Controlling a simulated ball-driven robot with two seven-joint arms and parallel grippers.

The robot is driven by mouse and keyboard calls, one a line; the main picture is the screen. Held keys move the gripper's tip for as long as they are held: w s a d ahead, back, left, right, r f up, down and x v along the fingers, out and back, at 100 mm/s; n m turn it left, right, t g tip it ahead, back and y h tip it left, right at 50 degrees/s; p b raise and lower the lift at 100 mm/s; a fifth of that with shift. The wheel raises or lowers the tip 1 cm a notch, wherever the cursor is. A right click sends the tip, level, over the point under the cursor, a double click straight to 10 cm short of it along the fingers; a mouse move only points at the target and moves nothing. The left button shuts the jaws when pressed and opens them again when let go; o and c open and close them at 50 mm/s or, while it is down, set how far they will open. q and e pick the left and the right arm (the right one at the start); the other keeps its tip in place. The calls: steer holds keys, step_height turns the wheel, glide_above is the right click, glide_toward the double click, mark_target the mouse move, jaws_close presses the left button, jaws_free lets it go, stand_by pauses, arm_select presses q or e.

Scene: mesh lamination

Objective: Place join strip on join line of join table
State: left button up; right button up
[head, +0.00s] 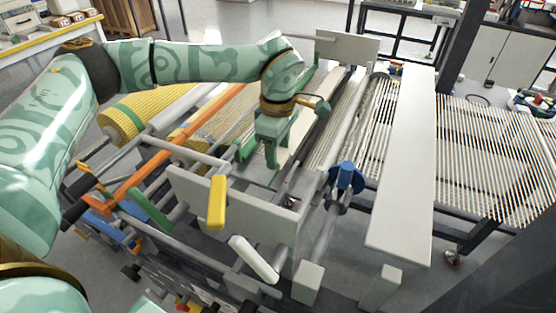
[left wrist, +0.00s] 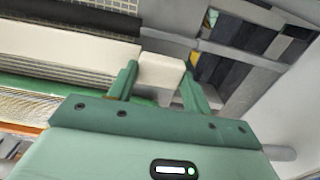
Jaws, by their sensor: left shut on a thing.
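My left gripper (head: 257,153) reaches down over the middle of the laminating machine. In the left wrist view its two fingers (left wrist: 158,84) are closed on a pale piece, which I take to be the join strip (left wrist: 161,70). The strip's end sits between the fingers. A long cream surface (left wrist: 80,50) runs to the left beside a black band, and I cannot tell whether it is the strip or the join table. In the head view, a pale narrow length (head: 297,135) shows just right of the gripper. The join line cannot be made out. My right gripper is not in view.
A long white board (head: 400,165) lies at the right, beside white mesh strands (head: 490,155). A blue clamp (head: 347,178), a yellow handle (head: 217,202) and a grey side plate (head: 235,210) stand near the gripper. A yellow mesh roll (head: 125,120) and an orange bar lie at the left.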

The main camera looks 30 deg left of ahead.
arm_select(q)
steer(key=f, duration=0.2)
steer(key=f+b, duration=0.1)
steer(key=f, duration=0.1)
steer(key=shift+w+a, duration=0.2)
steer(key=shift+w, duration=0.1)
steer(key=shift+r, duration=0.1)
steer(key=o, duration=1)
step_height(320, 180, up, 12)
steer(key=p, duration=0.2)
steer(key=shift+p, duration=0.35)
